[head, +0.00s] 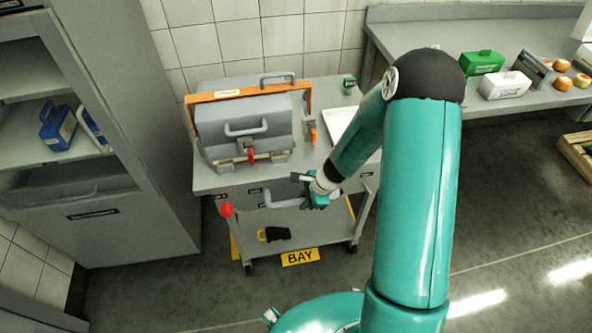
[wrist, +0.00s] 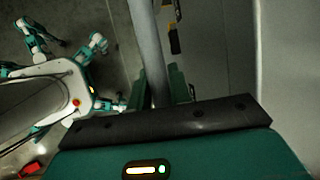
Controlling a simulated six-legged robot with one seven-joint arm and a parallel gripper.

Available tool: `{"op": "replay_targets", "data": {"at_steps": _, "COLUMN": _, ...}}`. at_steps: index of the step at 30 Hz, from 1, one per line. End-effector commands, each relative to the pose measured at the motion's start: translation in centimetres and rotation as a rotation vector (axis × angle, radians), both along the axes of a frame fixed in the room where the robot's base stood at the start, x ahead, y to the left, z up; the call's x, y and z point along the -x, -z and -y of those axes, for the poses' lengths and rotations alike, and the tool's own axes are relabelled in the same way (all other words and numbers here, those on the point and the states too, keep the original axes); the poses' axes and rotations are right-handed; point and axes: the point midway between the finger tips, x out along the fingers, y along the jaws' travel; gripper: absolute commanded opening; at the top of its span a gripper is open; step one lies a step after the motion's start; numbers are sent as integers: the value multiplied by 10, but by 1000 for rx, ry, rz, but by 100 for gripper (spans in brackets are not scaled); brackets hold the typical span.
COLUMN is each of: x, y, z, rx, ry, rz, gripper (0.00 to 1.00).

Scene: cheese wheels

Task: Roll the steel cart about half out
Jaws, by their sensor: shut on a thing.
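The steel cart (head: 212,181) stands against the tiled wall, between the grey cabinet and the bench. A grey bar handle (head: 284,202) runs along its front, below the top. My gripper (head: 312,193) is at the right part of this handle and shut on it. In the wrist view the grey bar (wrist: 147,45) passes between the fingers of my gripper (wrist: 163,88). The far end of the bar is out of that view. My forearm hides the cart's right side in the head view.
A grey lidded box (head: 240,122) with an orange frame sits on the cart, beside a white tray (head: 342,124). A red knob (head: 226,209) is at the cart's left front. A yellow BAY sign (head: 300,257) is at its foot. Grey cabinet (head: 160,150) stands close left; floor in front is clear.

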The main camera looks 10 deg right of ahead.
Motion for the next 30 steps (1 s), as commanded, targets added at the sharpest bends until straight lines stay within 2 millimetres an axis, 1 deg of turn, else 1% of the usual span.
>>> {"op": "replay_targets", "data": {"at_steps": 1, "x": 5, "y": 1, "z": 1, "rx": 0, "ry": 1, "rz": -6, "gripper": 0}}
{"op": "replay_targets", "data": {"at_steps": 19, "x": 32, "y": 1, "z": 1, "rx": 1, "ry": 2, "rz": -6, "gripper": 0}}
{"op": "replay_targets", "data": {"at_steps": 30, "x": 41, "y": 1, "z": 1, "rx": 1, "ry": 2, "rz": -5, "gripper": 0}}
